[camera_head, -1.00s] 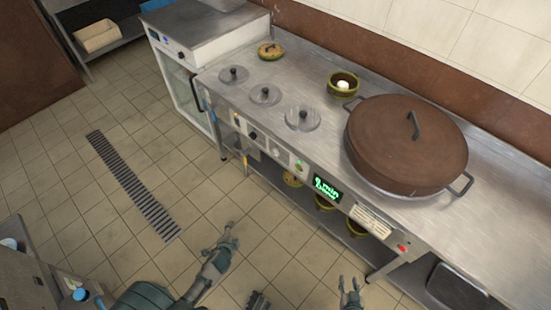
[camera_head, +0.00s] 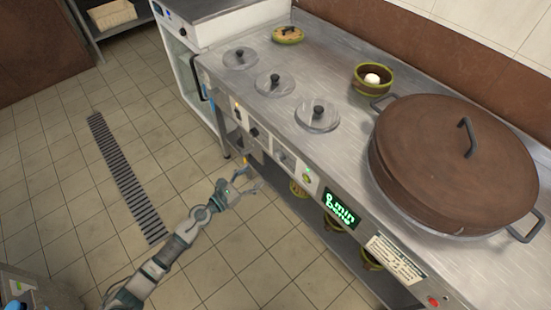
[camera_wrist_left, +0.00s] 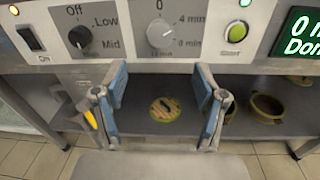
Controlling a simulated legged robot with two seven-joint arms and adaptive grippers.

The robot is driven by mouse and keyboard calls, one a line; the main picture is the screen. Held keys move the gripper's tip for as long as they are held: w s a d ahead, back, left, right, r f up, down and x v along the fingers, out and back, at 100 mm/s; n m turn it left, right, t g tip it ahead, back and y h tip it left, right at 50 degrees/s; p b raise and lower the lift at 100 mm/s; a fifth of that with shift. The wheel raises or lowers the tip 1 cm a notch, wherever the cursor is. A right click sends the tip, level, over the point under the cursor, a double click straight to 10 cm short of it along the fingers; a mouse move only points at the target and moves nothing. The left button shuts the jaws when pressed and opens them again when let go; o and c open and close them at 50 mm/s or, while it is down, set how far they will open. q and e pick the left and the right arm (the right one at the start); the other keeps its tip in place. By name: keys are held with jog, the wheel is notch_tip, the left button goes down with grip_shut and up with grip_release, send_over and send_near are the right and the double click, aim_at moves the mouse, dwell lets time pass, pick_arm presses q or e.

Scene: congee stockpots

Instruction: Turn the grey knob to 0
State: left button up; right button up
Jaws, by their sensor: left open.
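The grey knob (camera_wrist_left: 159,35) sits on the front panel in the left wrist view, on a light dial plate with 0 at the top, 4 min and 8 min on its right. Which way its pointer faces is hard to tell. It shows small in the head view (camera_head: 283,156). My left gripper (camera_head: 249,181) is open and empty in front of the panel, below the knob row. In the left wrist view its fingers (camera_wrist_left: 160,105) are spread on either side below the grey knob, apart from it. My right gripper is not in view.
A black Off/Low/Mid knob (camera_wrist_left: 80,37) is left of the grey one; a green Start button (camera_wrist_left: 236,32) is right. The display (camera_head: 341,210) reads 0 min Done. A large lidded pot (camera_head: 440,150) stands on the counter. Bowls sit on the lower shelf.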

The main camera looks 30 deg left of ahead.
aim_at(276, 157)
pick_arm(q)
jog(key=x, duration=0.7)
jog(key=b+x, duration=0.1)
jog(key=x, duration=0.2)
jog(key=shift+w+f, duration=0.15)
jog(key=shift+f, duration=0.15)
jog(key=shift+w+d+r, duration=0.1)
jog(key=shift+w+d, duration=0.1)
jog(key=shift+w, duration=0.2)
jog(key=c, duration=1.1)
